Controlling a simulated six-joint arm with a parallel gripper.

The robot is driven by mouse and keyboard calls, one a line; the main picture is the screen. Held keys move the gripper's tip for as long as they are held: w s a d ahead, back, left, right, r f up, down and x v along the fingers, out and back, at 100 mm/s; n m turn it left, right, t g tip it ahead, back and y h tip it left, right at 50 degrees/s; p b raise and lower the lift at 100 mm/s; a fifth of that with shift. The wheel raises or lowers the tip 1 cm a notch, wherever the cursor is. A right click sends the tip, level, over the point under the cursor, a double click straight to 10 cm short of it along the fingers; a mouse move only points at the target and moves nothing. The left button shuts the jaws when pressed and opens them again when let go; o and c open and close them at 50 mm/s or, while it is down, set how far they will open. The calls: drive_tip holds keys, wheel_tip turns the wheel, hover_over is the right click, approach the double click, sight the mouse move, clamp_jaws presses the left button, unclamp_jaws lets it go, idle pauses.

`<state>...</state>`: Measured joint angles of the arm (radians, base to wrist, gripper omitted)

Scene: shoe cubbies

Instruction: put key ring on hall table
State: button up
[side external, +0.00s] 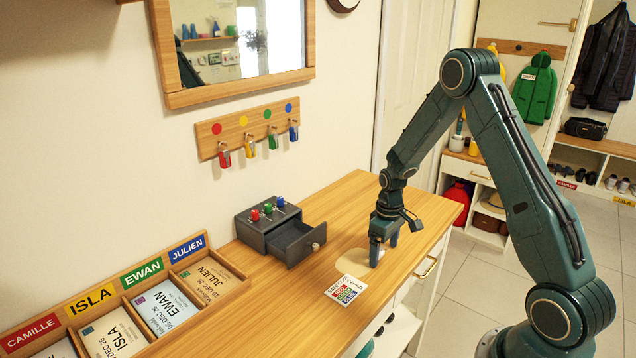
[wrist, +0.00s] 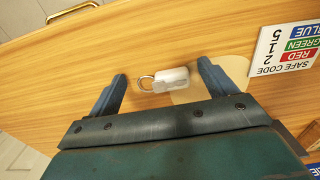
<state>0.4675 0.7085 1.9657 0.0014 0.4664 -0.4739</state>
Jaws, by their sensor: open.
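The key ring, a pale grey-white fob with a metal loop (wrist: 165,80), shows in the wrist view between my fingers. It appears to lie on the wooden hall table (side external: 335,215), its fob end by a round beige patch (wrist: 215,82). My gripper (side external: 383,252) is low over the table top, fingers pointing down. In the wrist view my gripper (wrist: 162,72) is open, with one finger on each side of the key ring and visible gaps between. In the side view I cannot make out the key ring.
A white safe-code card (side external: 347,289) lies beside the patch. A dark grey box with an open drawer (side external: 293,243) stands near the wall. A wooden tray of name cards (side external: 120,330) is at the left. Coloured tags hang on a hook rack (side external: 248,128) above.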

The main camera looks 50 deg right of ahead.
wheel_tip(320, 180, up, 12)
drive_tip(key=shift+r, duration=0.15)
idle(0.7)
idle(0.5)
drive_tip(key=s+a+r+t, duration=0.3)
drive_tip(key=s+a+r, duration=0.4)
drive_tip(key=a+r, duration=0.55)
drive_tip(key=s+a+r+t, duration=0.1)
drive_tip(key=s+a+r, duration=0.1)
drive_tip(key=s, duration=0.4)
drive_tip(key=s+a+r+t, duration=0.1)
drive_tip(key=s+a+r, duration=0.1)
drive_tip(key=s+a, duration=0.2)
drive_tip(key=shift+s+a+r+t, duration=0.15)
drive_tip(key=shift+s+a+t, duration=0.2)
drive_tip(key=shift+s, duration=1.35)
